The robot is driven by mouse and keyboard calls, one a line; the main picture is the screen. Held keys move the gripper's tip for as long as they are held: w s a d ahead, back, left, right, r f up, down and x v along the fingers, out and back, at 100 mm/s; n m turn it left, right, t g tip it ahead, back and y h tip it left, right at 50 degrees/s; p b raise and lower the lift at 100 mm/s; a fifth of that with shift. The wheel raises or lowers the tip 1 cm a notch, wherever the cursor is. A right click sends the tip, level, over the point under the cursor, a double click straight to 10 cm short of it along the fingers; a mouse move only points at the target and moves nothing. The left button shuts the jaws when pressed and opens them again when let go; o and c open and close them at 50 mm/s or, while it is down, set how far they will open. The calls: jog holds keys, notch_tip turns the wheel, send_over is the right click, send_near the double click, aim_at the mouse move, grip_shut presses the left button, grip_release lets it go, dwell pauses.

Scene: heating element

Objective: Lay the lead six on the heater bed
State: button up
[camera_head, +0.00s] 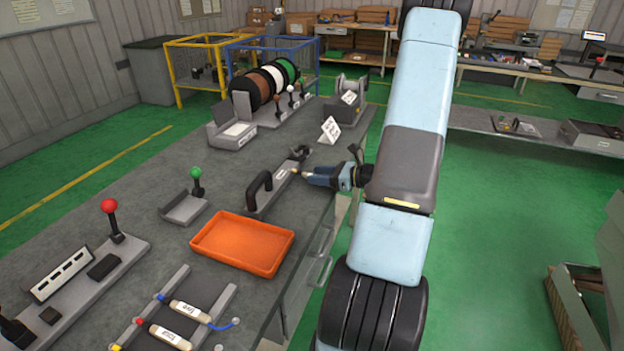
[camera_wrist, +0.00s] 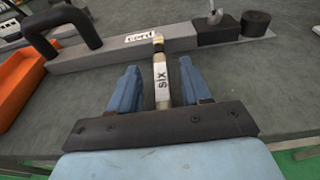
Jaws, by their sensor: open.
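Lead six, a white sleeve marked "six" (camera_wrist: 161,85) with a brass-coloured end, shows in the wrist view between my two blue fingers. My gripper (camera_wrist: 158,68) is open, with a gap on each side of the lead. The lead's brass end is at the near edge of a grey bar with a black handle (camera_wrist: 120,52). In the head view my gripper (camera_head: 312,175) is low at the bench's right edge, beside this bar (camera_head: 268,196). I cannot tell for sure which fixture is the heater bed. Two grey rails (camera_head: 211,318) at the lower left carry leads "five" (camera_head: 190,311) and "four" (camera_head: 171,337).
An orange tray (camera_head: 242,243) lies between the rails and the bar. A red-knobbed lever unit (camera_head: 110,215) and a green-knobbed lever (camera_head: 196,180) stand to the left. Cable spools (camera_head: 265,85) stand farther back. Bare bench top lies around the tray.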

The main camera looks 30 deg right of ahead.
jog(key=shift+w+a+f, duration=0.15)
jog(key=shift+w+a, duration=0.3)
jog(key=shift+w, duration=0.1)
jog(key=shift+c, duration=0.2)
grip_shut()
